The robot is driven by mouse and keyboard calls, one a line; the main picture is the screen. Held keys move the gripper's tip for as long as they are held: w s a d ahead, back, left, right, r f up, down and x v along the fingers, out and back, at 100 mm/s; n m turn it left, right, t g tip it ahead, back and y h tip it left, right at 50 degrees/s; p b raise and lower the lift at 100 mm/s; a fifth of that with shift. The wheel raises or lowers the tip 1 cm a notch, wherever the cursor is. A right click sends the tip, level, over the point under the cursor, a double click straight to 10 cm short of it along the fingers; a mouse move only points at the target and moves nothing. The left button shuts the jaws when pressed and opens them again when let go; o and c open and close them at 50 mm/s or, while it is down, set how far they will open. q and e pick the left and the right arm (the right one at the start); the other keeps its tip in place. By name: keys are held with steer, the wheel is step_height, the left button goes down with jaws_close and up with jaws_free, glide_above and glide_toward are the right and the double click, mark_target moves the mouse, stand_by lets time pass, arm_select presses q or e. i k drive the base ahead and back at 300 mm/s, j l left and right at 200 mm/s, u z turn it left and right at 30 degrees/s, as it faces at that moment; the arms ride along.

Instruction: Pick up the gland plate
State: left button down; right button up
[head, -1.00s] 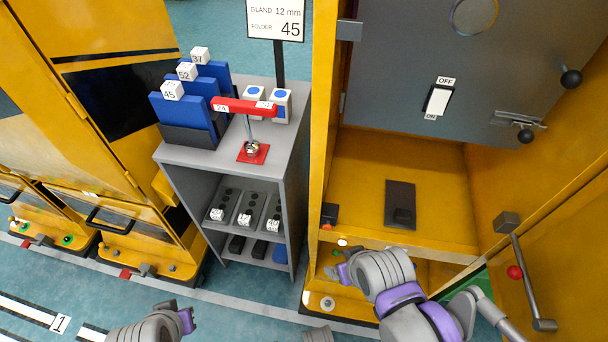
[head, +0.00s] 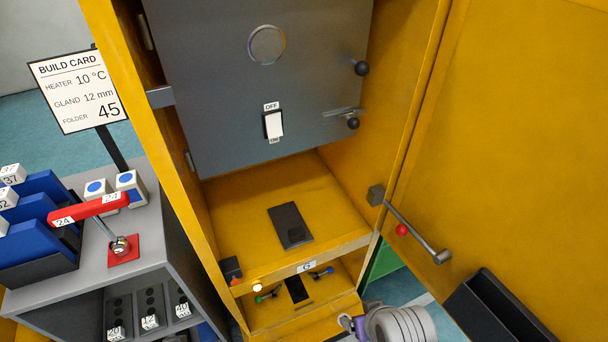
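Several dark gland plates stand in the grey shelf unit at the lower left, each with round holes and a white number tag. The tags appear to read 20, 12 and 40. The gland plate tagged 12 (head: 147,302) is between the plate tagged 20 (head: 118,310) and the plate tagged 40 (head: 178,292). The build card (head: 78,90) reads gland 12 mm. My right gripper (head: 346,322) is at the bottom edge, in front of the cabinet and well right of the plates; its fingers are too small to read. My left gripper is out of view.
The open yellow cabinet (head: 230,215) has a dark plate (head: 290,226) on its floor. Its yellow door (head: 500,150) stands open at right with a handle (head: 420,232) jutting out.

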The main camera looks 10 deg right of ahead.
mark_target(149, 307)
steer(key=u, duration=1.4)
steer(key=j+z, duration=0.2)
steer(key=j, duration=0.15)
steer(key=k+j+z, duration=0.2)
steer(key=j, duration=0.15)
